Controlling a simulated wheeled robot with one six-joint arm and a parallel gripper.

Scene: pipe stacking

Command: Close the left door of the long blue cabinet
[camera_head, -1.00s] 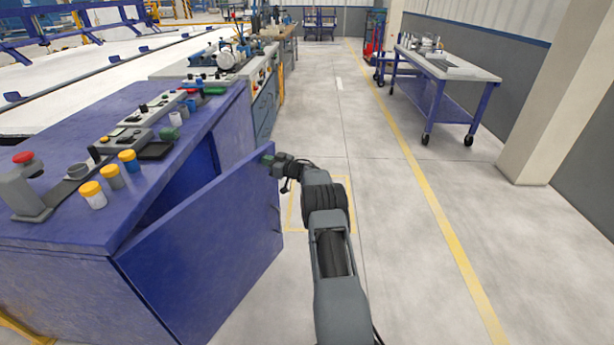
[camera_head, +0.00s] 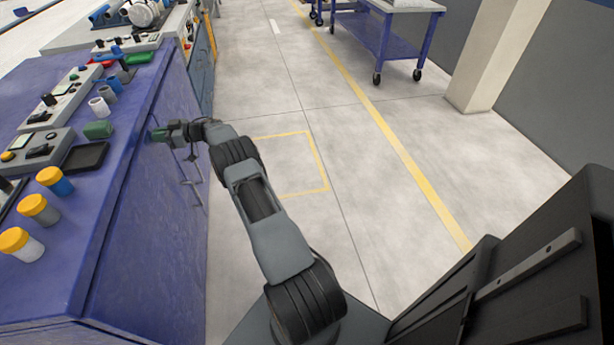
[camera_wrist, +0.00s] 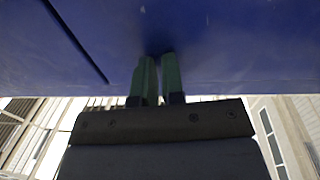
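The long blue cabinet (camera_head: 122,165) stands at the left in the head view. Its left door (camera_head: 150,250) is the near front panel and lies about in line with the cabinet front. No wide opening shows; I cannot tell whether it is fully flush. My gripper (camera_head: 157,135) is at the cabinet front, near the top edge at the panel's far end. In the wrist view, its two green fingers (camera_wrist: 159,75) are close together with a narrow gap, nothing held between them. The tips are against or very near a blue surface with a dark seam to the left.
Yellow-capped jars (camera_head: 38,210), a black tray (camera_head: 85,157) and control boxes stand on the cabinet top. A blue wheeled table (camera_head: 375,35) and a pillar (camera_head: 487,60) are at the right. The floor between is clear.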

